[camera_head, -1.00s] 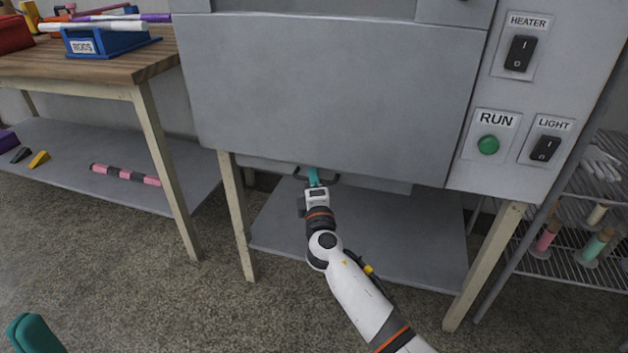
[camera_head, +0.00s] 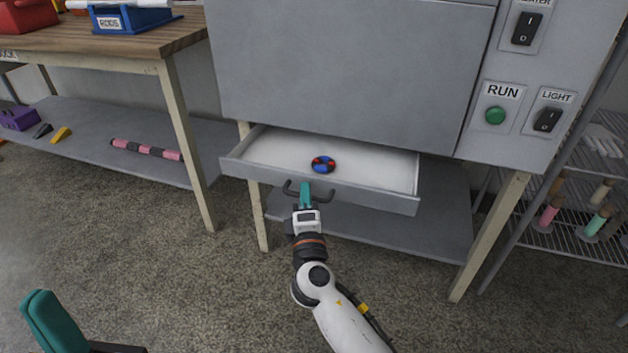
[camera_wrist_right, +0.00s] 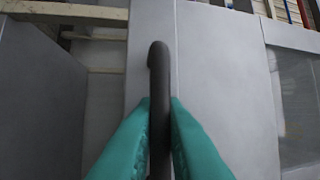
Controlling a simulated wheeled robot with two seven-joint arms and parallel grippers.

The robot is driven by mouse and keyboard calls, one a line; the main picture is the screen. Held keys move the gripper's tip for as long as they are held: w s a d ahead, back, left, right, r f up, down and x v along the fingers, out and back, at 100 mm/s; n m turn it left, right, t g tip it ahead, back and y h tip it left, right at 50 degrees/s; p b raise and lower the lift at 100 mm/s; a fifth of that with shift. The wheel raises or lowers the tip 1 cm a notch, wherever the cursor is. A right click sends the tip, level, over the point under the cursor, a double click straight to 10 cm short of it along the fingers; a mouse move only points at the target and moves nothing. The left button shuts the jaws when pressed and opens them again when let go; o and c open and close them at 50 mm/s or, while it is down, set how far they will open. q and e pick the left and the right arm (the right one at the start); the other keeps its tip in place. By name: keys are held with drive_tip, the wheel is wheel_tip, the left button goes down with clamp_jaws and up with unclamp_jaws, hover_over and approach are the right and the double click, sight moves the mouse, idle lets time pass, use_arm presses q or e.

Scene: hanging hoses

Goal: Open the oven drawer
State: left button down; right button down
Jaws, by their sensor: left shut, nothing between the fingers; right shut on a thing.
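The oven drawer (camera_head: 262,180) is a grey shallow tray that stands out from under the grey oven (camera_head: 345,70), so its pale inside shows. A small blue and red round thing (camera_head: 323,165) lies in it. My right gripper (camera_head: 305,192) is at the drawer's front. It is shut on the dark drawer handle (camera_head: 290,187); in the right wrist view the handle (camera_wrist_right: 160,105) runs between the two teal fingers (camera_wrist_right: 160,135). My left gripper (camera_head: 52,322) is at the lower left, shut and empty, away from the drawer.
A wooden table (camera_head: 120,52) with a blue rods box (camera_head: 130,18) stands at the left. The oven's front has a green RUN button (camera_head: 495,115) and switches. A wire rack (camera_head: 590,215) stands at the right. The floor before the oven is clear.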

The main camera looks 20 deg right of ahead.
drive_tip(key=shift+s+a, duration=0.65)
drive_tip(key=shift+s, duration=0.35)
drive_tip(key=shift+s+a, duration=0.65)
drive_tip(key=shift+s, duration=0.35)
drive_tip(key=c, duration=1.8)
unclamp_jaws()
drive_tip(key=v, duration=1.2)
drive_tip(key=shift+w, duration=0.1)
